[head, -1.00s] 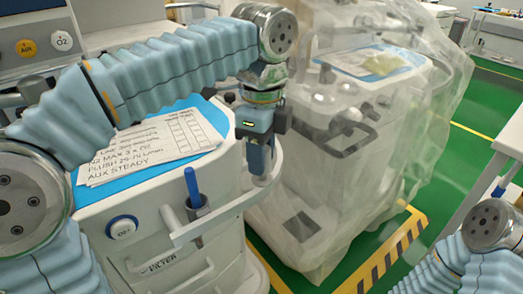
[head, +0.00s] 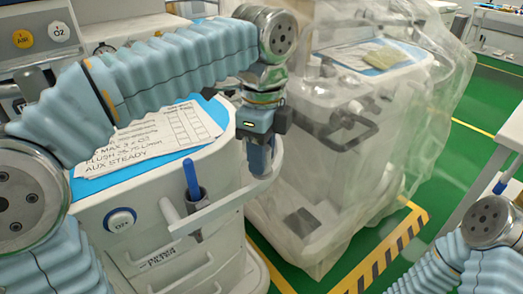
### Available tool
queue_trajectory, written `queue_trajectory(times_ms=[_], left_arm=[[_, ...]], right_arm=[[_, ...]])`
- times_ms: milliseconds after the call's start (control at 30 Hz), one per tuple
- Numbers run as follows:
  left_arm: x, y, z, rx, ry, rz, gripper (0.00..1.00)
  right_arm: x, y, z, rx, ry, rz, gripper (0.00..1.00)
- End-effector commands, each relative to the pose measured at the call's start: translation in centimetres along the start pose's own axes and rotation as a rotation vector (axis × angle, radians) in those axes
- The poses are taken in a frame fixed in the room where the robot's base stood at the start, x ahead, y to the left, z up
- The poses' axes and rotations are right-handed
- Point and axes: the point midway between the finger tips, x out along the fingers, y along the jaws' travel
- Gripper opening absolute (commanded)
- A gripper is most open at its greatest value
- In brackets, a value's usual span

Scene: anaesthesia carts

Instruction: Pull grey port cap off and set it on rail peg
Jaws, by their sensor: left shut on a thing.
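My left gripper (head: 261,160) points down at the right side of the near white cart (head: 130,255), beside its curved white rail (head: 224,203). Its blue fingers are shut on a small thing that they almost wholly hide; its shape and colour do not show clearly. No grey port cap shows apart from the fingers. I cannot make out a rail peg or the uncovered port, and cannot tell whether the fingertips touch the rail. My right arm (head: 470,250) enters at the lower right, with its gripper out of view.
Printed sheets (head: 150,145) lie on the cart's blue top. A blue pen-like rod (head: 192,178) stands in a holder on the front rail. A plastic-draped cart (head: 320,195) stands close on the right. Green floor with yellow-black tape (head: 385,262) lies beyond.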

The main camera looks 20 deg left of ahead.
Motion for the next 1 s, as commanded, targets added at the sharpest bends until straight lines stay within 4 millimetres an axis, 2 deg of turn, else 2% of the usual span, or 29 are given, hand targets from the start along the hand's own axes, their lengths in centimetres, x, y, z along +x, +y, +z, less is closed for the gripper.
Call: queue_trajectory(times_ms=[100, 133, 300, 667, 767, 1000], left_arm=[[0.4, 0.0, 0.0, 0.000, 0.000, 0.000, 0.00], [0.3, 0.0, 0.0, 0.000, 0.000, 0.000, 0.37], [0.3, 0.0, 0.0, 0.000, 0.000, 0.000, 0.63], [-0.3, 0.0, 0.0, 0.000, 0.000, -0.001, 0.64], [-1.8, -0.1, 0.0, -0.001, 0.001, -0.002, 0.64], [-7.8, -0.1, 0.0, -0.001, 0.001, -0.002, 0.64]], right_arm=[[0.2, 0.1, 0.0, 0.000, 0.000, 0.000, 0.43], [0.2, 0.1, 0.0, 0.000, 0.000, 0.000, 0.43], [0.2, 0.1, 0.0, 0.000, 0.000, 0.000, 0.43], [0.0, 0.0, 0.0, -0.001, 0.000, 0.000, 0.43], [-0.5, -0.2, 0.0, -0.001, -0.001, -0.001, 0.43], [-2.2, -1.0, 0.0, -0.003, -0.002, -0.002, 0.43]])
